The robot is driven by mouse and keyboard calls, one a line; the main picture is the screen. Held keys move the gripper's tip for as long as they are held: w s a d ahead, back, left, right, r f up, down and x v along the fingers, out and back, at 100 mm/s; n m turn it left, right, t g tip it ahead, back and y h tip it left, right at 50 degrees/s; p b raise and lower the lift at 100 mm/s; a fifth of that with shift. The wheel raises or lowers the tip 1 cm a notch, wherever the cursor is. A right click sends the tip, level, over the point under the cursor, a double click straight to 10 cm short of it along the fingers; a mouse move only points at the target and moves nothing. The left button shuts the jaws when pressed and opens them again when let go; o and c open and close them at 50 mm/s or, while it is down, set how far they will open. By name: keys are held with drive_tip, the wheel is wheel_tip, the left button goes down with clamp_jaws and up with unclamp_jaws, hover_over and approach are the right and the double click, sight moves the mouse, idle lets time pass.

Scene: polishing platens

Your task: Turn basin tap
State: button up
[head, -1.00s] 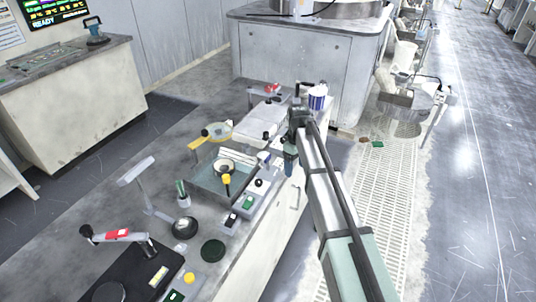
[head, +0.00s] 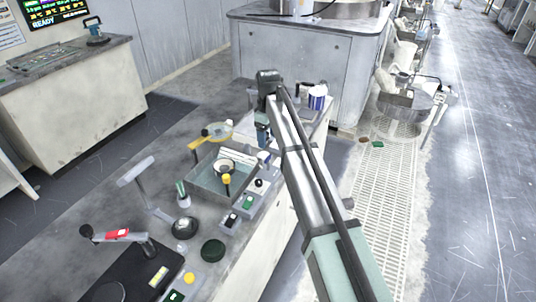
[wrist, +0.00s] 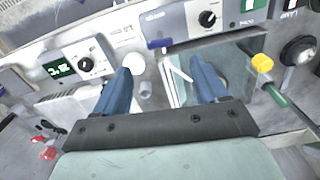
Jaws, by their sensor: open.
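My gripper (head: 262,140) hangs over the bench, just beyond the grey tray, partly hidden by my arm. In the wrist view my gripper (wrist: 164,72) has its two blue fingers well apart, with nothing held between them. A round steel basin (head: 403,107) stands at the right, beyond the bench. A thin dark curved fitting (head: 428,78) above it looks like its tap; its handle is too small to make out. My gripper is well to the left of this basin and apart from it. I cannot make out the basin or its tap in the wrist view.
A yellow-capped stick (wrist: 262,63) lies right of my fingers in the wrist view.

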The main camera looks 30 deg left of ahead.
sight(268, 157)
wheel_tip(268, 157, down, 9)
drive_tip(key=shift+r, duration=0.2)
drive_tip(key=shift+c, duration=0.2)
drive_tip(key=c, duration=1)
